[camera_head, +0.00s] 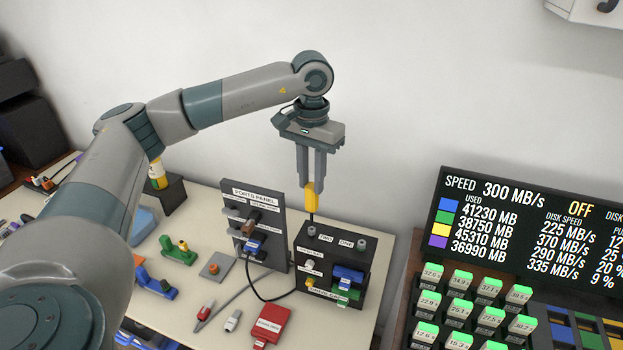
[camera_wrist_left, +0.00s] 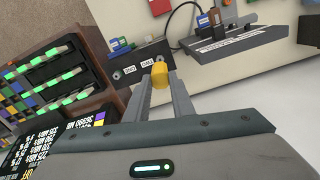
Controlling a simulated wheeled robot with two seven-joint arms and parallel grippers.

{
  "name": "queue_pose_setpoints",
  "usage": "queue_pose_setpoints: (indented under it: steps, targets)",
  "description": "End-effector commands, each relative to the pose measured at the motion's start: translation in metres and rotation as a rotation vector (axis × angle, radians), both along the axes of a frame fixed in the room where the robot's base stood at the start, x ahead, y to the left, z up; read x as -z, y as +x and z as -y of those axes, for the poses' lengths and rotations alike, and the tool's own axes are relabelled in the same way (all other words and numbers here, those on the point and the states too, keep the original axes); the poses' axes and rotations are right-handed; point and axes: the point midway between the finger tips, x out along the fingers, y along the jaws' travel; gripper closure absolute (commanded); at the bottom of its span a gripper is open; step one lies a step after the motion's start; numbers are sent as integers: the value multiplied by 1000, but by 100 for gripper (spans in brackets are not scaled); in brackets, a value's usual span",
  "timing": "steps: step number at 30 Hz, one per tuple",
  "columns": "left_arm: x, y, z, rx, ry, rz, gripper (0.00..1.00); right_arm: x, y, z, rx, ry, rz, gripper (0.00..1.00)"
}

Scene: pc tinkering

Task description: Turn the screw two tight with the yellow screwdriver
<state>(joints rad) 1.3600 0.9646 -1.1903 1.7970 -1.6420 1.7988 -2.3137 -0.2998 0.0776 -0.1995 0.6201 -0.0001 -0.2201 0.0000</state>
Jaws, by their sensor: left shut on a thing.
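My left gripper (camera_head: 312,184) is shut on the yellow screwdriver (camera_head: 311,199), which points straight down. It also shows between the fingers in the left wrist view (camera_wrist_left: 159,76). The screwdriver's dark shaft runs down to the top of the black box (camera_head: 375,262), over the screw labelled two (camera_head: 311,231). I cannot tell whether the tip is seated in the screw. The label TWO stands beside it, with ONE and a second screw (camera_head: 362,243) to its right. My right gripper is not in view.
The ports panel (camera_head: 280,222) stands upright just left of the black box, with a black cable running to the box. A red drive (camera_head: 271,324) and small USB sticks lie in front. A display (camera_head: 530,225) and lit blocks (camera_head: 475,300) are at right.

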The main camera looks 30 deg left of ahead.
Motion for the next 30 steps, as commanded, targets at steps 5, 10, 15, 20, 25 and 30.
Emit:
queue_pose_setpoints:
  steps: [5,10,15,20,25,30]
  targets:
    - [0,0,0,0,0,0,100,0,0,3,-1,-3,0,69]
    - [1,0,0,0,0,0,100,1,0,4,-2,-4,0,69]
    - [4,0,0,0,0,0,100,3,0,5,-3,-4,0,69]
    - [7,0,0,0,0,0,100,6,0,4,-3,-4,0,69]
    - [10,0,0,0,0,0,100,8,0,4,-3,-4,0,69]
    - [13,0,0,0,0,0,100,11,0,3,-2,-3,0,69]
